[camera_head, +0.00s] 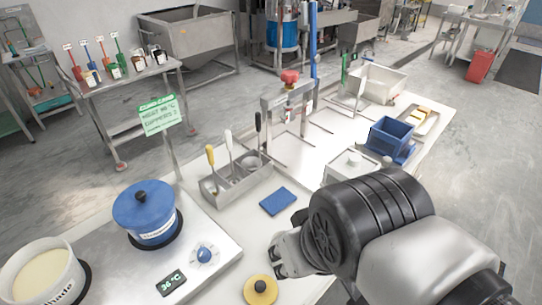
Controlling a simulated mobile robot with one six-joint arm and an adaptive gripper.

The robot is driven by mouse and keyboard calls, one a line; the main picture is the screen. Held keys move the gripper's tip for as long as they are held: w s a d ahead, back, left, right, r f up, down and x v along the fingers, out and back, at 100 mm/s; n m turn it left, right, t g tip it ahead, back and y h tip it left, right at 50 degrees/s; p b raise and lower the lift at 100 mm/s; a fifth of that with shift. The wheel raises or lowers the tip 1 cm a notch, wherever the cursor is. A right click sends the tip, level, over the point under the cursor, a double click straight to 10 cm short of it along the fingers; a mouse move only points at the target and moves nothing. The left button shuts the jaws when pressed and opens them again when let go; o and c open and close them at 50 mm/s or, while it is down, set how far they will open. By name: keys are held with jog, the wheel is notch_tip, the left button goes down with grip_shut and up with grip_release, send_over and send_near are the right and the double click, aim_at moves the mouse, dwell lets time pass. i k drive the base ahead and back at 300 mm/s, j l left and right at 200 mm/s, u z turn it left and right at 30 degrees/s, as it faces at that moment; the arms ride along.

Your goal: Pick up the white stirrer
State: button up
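The white stirrer (228,140) stands upright in a grey metal holder (217,191) on the white worktop. Its handle points up, and its lower end is hidden inside the holder. A yellow-handled tool (210,155) stands to its left and a black-handled tool (258,128) to its right, in the same holder. My gripper (280,258) is in front of the holder, to the right of and nearer than the stirrer, apart from it. My dark wrist partly hides the gripper, and whether its fingers are open is unclear.
A blue cloth or pad (277,201) lies between holder and gripper. A blue-lidded pot (144,210) and a white tub (40,277) stand left on a heating plate (215,232). A green sign (159,115) rises behind the holder. A yellow disc with a black knob (261,290) lies in front.

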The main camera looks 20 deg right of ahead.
aim_at(233, 181)
jog(key=u, duration=1.65)
jog(key=z, duration=1.65)
jog(key=j+u, duration=0.2)
jog(key=u, duration=0.15)
jog(key=j+u, duration=0.2)
jog(key=u, duration=0.15)
jog(key=i+j+u, duration=0.1)
jog(key=u, duration=0.25)
jog(key=j, duration=0.1)
